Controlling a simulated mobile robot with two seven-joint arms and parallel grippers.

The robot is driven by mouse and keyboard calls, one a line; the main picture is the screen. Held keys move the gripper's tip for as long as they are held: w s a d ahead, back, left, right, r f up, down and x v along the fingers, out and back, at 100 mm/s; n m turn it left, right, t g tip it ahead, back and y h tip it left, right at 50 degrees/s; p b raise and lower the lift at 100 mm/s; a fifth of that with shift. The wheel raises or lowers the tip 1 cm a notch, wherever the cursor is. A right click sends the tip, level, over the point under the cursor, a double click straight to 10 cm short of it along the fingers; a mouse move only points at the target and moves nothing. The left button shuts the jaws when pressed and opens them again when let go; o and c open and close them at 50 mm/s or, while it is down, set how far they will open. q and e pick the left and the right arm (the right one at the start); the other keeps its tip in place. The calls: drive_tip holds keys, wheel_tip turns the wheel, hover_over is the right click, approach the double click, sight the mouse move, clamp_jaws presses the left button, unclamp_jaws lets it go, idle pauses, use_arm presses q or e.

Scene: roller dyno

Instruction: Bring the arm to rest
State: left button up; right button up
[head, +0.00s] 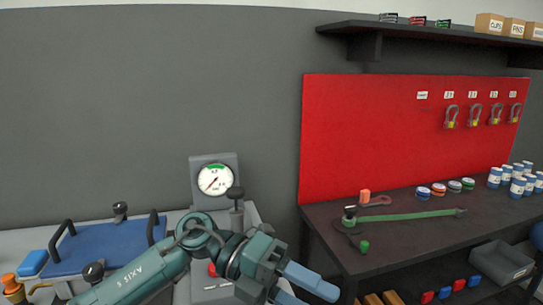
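My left arm comes in from the lower left, and its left gripper (316,297) is at the bottom middle. Its two blue fingers point to the lower right with a gap between them, and nothing shows in the gap. The lower finger is partly cut off by the picture's bottom edge. The gripper is in front of the grey machine and left of the dark workbench (400,222). My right gripper is out of view.
A pressure gauge (215,179) stands on the grey machine behind my arm. A blue plate with black handles (105,244) is at left. A green wrench (405,216) and several tins lie on the bench. Shackles (451,116) hang on the red board (370,140).

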use_arm(q)
drive_tip(key=w+a+f+n+t+y, duration=0.1)
drive_tip(key=w+a+f+n+t, duration=0.2)
drive_tip(key=n+t, duration=0.6)
drive_tip(key=w+a+f+n+t, duration=0.1)
drive_tip(key=a+f+n+t, duration=0.25)
drive_tip(key=n+t, duration=0.6)
drive_tip(key=w+a+f+n+t+y, duration=0.15)
drive_tip(key=a+f+n+t, duration=0.35)
drive_tip(key=n, duration=0.8)
drive_tip(key=s+a+f+n+g+y, duration=0.3)
drive_tip(key=s+f, duration=0.3)
drive_tip(key=f, duration=0.4)
drive_tip(key=s+a+f+n+g+y+p, duration=0.1)
drive_tip(key=s+a+f+n+g+y, duration=0.2)
drive_tip(key=f, duration=0.7)
drive_tip(key=s+a+n+y, duration=0.2)
drive_tip(key=s, duration=0.2)
drive_tip(key=shift+s, duration=0.3)
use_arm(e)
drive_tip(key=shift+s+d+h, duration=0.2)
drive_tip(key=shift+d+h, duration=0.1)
use_arm(q)
drive_tip(key=shift+n, duration=0.25)
drive_tip(key=shift+o, duration=0.4)
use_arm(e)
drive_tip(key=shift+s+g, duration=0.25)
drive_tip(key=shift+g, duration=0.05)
